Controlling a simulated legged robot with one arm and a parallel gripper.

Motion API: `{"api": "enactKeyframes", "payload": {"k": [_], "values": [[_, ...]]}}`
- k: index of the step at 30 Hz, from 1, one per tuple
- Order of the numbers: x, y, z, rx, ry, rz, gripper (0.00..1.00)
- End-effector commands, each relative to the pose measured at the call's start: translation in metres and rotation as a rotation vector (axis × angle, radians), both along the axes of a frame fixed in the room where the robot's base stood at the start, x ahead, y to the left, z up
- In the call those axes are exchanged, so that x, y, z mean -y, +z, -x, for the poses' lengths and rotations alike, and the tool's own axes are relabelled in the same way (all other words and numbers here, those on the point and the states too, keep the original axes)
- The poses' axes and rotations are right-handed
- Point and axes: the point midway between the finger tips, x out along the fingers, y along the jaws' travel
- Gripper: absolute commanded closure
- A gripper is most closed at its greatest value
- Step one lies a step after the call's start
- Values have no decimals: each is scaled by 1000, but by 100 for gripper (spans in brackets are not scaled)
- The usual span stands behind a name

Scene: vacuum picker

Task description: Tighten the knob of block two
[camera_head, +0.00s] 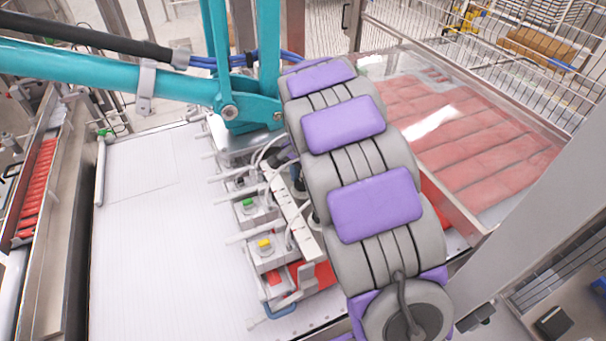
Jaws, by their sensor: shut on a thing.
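The vacuum picker head holds a row of metal blocks with white hoses in the middle of the view. One block (250,212) has a green knob (248,203), and the block nearer to me (268,255) has a yellow knob (264,244). Further blocks lie up the row, partly covered by hoses and dark parts. No number shows on them, so I cannot tell which is block two. My grey arm with purple pads (357,124) crosses over the right side of the row. My gripper cannot be made out; the arm covers that area.
A teal linkage (110,72) with blue cables holds the picker head from above. A white ribbed conveyor (150,240) lies to the left. Red slabs (470,135) lie behind a clear panel to the right. A wire fence (480,50) stands at the back.

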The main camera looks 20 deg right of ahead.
Motion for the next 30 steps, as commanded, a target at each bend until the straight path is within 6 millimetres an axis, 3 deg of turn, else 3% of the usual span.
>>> {"api": "enactKeyframes", "payload": {"k": [20,21,28,30], "values": [[0,1,-2,4,-56,-1,87],[0,1,-2,4,-56,-1,53],[0,1,-1,4,-55,0,31],[0,1,0,3,-55,1,31]]}}
